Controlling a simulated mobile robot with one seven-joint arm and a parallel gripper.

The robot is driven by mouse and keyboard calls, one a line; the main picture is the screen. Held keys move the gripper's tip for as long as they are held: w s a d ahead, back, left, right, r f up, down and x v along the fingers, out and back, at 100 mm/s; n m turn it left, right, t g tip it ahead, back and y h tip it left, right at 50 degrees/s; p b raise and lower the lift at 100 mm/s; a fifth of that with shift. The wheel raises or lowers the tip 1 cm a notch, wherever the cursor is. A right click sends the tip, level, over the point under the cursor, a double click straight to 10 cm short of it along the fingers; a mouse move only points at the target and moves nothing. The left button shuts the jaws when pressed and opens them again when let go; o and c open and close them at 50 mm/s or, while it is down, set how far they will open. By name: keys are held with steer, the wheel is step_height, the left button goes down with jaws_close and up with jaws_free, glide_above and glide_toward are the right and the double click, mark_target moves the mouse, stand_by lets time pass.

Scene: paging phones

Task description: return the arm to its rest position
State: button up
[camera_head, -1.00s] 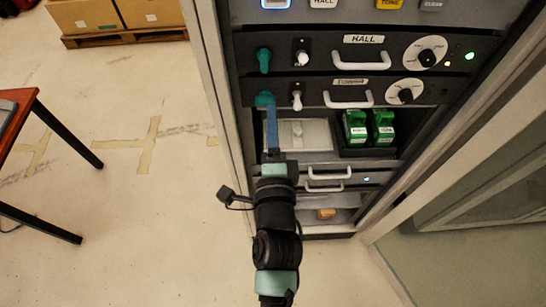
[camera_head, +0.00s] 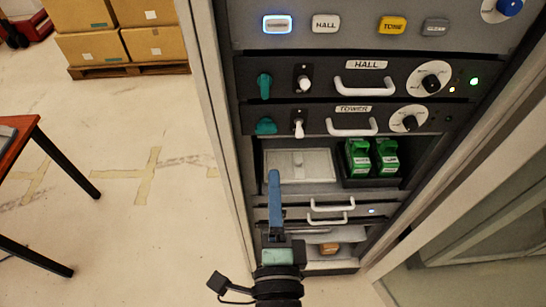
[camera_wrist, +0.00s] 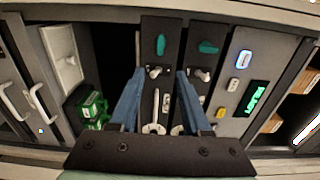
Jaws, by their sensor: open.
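My gripper (camera_head: 274,185) is in front of the lower part of the equipment rack in the head view, with its blue fingers pointing up. In the wrist view my gripper (camera_wrist: 158,85) shows two blue fingers spread apart with nothing between them. The HALL panel (camera_head: 320,80) and the TOWER panel (camera_head: 295,113) are above the fingers in the head view. The HALL panel's teal knob stands upright, and the TOWER panel's teal knob (camera_head: 265,126) is turned sideways. The fingers appear apart from both panels.
A bay holds green devices (camera_head: 372,157) and a pale tray (camera_head: 297,165). Lower drawers with white handles (camera_head: 332,205) are close to my arm. A red-topped table (camera_head: 20,140) stands left, cardboard boxes (camera_head: 90,48) behind. Open floor (camera_head: 150,230) lies between the table and rack.

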steer(key=w+r+n+t+y, duration=0.1)
steer(key=w+r+n+t, duration=0.15)
steer(key=r, duration=0.55)
steer(key=w+a+r+n+t+b, duration=0.1)
steer(key=r+n, duration=0.3)
steer(key=r, duration=0.3)
steer(key=w+r+n+t+y, duration=0.15)
steer(key=r+n, duration=0.25)
steer(key=r, duration=0.4)
steer(key=s+r+n+t+h, duration=0.1)
steer(key=s+r+n+t, duration=0.1)
steer(key=r, duration=0.8)
steer(key=s+r+n+t+h, duration=0.1)
steer(key=s+r+n, duration=0.4)
steer(key=r, duration=0.6)
steer(key=shift+n+t+b, duration=0.35)
steer(key=shift+t, duration=0.35)
